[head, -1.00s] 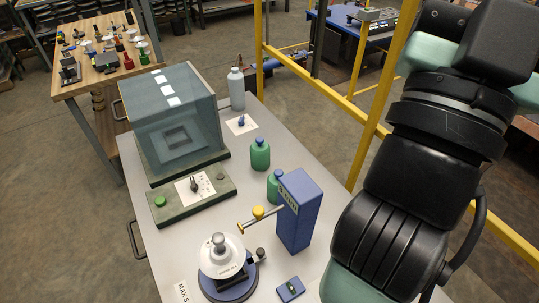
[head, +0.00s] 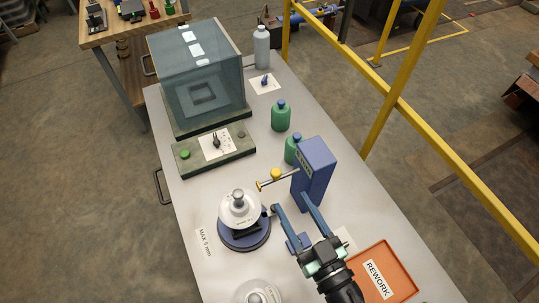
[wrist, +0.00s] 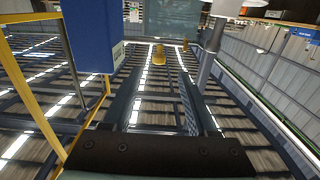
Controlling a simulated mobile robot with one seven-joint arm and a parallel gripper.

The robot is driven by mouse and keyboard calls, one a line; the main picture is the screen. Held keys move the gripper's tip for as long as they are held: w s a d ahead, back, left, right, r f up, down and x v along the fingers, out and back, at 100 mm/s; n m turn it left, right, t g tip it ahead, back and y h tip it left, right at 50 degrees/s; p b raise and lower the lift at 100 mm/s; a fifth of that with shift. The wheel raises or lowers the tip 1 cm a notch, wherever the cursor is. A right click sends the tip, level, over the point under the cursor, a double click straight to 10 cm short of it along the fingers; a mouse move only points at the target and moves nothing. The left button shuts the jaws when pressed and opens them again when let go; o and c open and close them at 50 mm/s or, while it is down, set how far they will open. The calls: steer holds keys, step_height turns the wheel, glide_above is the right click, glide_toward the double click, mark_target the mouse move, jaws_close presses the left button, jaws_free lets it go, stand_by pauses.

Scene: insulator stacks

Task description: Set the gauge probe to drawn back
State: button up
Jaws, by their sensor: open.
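The gauge is an upright blue column (head: 314,174) on the bench; it also shows at the upper left of the wrist view (wrist: 88,36). Its probe (head: 266,184) is a thin rod sticking out to the left, with a brass tip and a yellow knob (head: 276,174) near the column. The yellow knob (wrist: 159,55) shows ahead, between the fingertips in the wrist view. A white insulator stack (head: 239,208) on a round blue base stands left of the probe, below its tip. My gripper (head: 290,203) is open and empty, just in front of the column and probe, apart from the knob.
A small blue block (head: 299,243) sits beneath my gripper. An orange REWORK tray (head: 398,262) lies at the right, and another white insulator (head: 257,292) stands at the front. Green bottles (head: 281,116) and a glass-sided box (head: 200,80) stand behind. The bench's left edge is clear.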

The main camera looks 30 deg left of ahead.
mark_target(273, 169)
steer(key=p+x, duration=0.1)
steer(key=x, duration=1.1)
steer(key=shift+w+a+r, duration=0.1)
steer(key=shift+w+a, duration=0.05)
steer(key=shift+w, duration=0.1)
steer(key=shift+c, duration=0.3)
jaws_close()
stand_by(0.5)
